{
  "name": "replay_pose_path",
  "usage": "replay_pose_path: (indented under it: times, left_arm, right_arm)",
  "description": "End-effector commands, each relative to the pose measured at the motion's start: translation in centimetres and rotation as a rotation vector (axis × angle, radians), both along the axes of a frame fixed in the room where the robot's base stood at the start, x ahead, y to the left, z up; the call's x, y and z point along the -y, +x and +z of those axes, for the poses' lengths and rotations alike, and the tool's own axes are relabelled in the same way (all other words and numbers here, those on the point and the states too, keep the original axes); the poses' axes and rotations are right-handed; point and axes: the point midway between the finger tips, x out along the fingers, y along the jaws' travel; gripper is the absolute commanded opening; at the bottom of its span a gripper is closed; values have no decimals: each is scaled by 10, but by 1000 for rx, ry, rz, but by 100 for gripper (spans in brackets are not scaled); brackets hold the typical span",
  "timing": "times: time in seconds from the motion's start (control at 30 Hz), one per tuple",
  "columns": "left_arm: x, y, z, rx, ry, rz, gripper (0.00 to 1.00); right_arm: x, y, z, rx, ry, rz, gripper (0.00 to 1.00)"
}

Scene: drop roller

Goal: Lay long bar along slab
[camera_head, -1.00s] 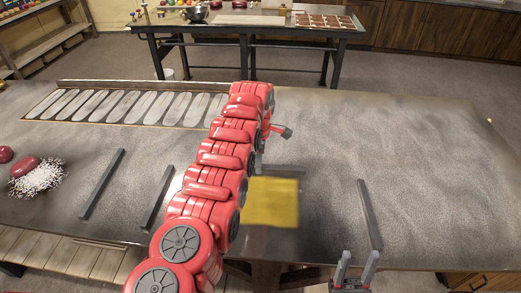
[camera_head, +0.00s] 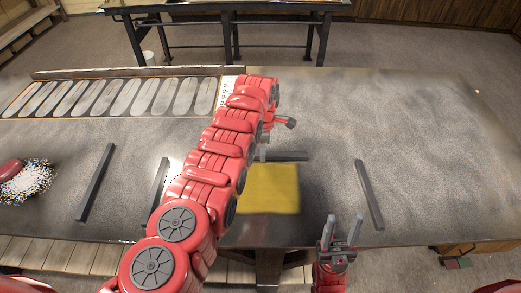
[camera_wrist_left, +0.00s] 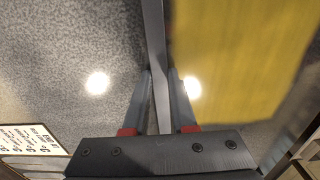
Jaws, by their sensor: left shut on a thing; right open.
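My left gripper (camera_head: 263,152) is shut on a dark grey bar (camera_head: 288,156), which sticks out to its right, just beyond the far edge of the yellow slab (camera_head: 270,190). In the left wrist view the bar (camera_wrist_left: 154,30) runs between the fingers (camera_wrist_left: 160,78), with the slab (camera_wrist_left: 235,55) close on its right. The bar lies roughly parallel to that slab edge; I cannot tell whether they touch. My red left arm hides the bar's left part. My right gripper (camera_head: 341,230) is open and empty near the table's front edge.
Other dark bars lie on the grey table: the far-left bar (camera_head: 95,182), one partly behind my left arm (camera_head: 154,192), and the right bar (camera_head: 370,194). A panel of pale ovals (camera_head: 110,98) and a white speckled pile (camera_head: 28,182) are left. The right table area is clear.

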Motion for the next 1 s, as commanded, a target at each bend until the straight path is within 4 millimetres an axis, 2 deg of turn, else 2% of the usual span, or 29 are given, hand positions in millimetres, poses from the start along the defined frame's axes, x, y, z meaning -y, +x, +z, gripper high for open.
replay_pose_path:
  times: [0.1, 0.13, 0.27, 0.3, 0.7, 0.93, 1.0]
  left_arm:
    - [-1, 1, -1, 3, -1, 1, 0]
    - [-1, 1, -1, 3, 0, 1, 28]
    - [-1, 1, -1, 2, 0, 1, 52]
    - [-1, 1, -1, 2, 0, 1, 55]
    - [0, 1, 4, 2, 0, 0, 55]
    - [2, 1, 36, 6, -2, -1, 55]
    - [2, 3, 47, 10, -3, -2, 55]
  right_arm:
    - [0, 0, -3, 0, 0, 0, 50]
    - [0, 0, -2, 0, 0, 0, 50]
    - [0, 0, -2, 0, 0, 0, 50]
    - [0, 0, -2, 0, 0, 0, 50]
    - [0, 0, 2, 0, 0, 0, 50]
    - [0, 0, 16, 0, 0, 0, 50]
    - [0, 0, 7, 0, 0, 0, 50]
